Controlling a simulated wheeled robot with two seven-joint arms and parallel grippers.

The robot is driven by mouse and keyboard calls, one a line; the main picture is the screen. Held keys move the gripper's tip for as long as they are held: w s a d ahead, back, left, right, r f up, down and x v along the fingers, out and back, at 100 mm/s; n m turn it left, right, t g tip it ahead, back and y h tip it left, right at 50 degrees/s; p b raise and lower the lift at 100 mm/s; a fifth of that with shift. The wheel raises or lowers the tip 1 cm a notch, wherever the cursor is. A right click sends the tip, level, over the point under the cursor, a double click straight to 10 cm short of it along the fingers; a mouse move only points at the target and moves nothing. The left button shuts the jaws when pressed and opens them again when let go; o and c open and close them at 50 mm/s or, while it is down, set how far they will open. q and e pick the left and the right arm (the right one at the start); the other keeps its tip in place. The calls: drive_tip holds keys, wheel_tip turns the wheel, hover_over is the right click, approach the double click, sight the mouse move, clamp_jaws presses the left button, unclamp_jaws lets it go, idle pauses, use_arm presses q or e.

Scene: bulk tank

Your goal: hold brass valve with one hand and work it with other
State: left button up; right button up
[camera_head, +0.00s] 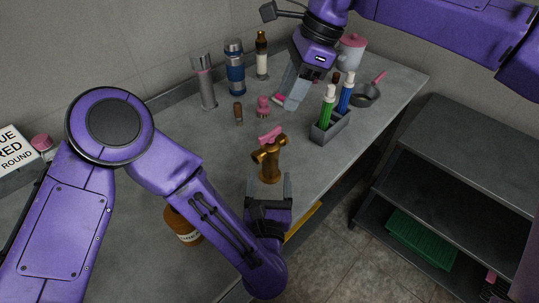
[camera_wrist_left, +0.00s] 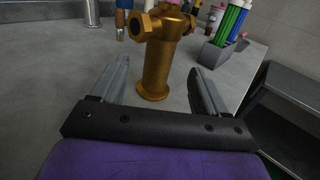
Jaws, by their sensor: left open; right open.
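The brass valve (camera_head: 268,160) stands upright on the grey counter, with a pink handle (camera_head: 270,136) on top. In the left wrist view the brass valve (camera_wrist_left: 158,65) rises between and beyond my fingers. My left gripper (camera_head: 270,186) is open, low in front of the valve; its fingers (camera_wrist_left: 158,88) point at the valve's body on either side, and I see no contact. My right gripper (camera_head: 291,92) is open behind the valve, over the back of the counter near a pink item, apart from the valve.
A grey caddy (camera_head: 330,128) with green and blue bottles stands right of the valve. A brown jar (camera_head: 182,226) is at the front left. A small brown bottle (camera_head: 238,113) and a pink brush (camera_head: 263,107) stand behind the valve. A dark shelf (camera_head: 450,160) is at the right.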

sight(270, 171)
use_arm(q)
wheel_tip(270, 171, down, 2)
drive_tip(key=shift+f, duration=0.2)
drive_tip(key=w, duration=0.6)
drive_tip(key=shift+w, duration=0.3)
drive_tip(key=shift+w+d, duration=0.15)
drive_tip(key=shift+w, duration=0.35)
drive_tip(key=shift+r, duration=0.1)
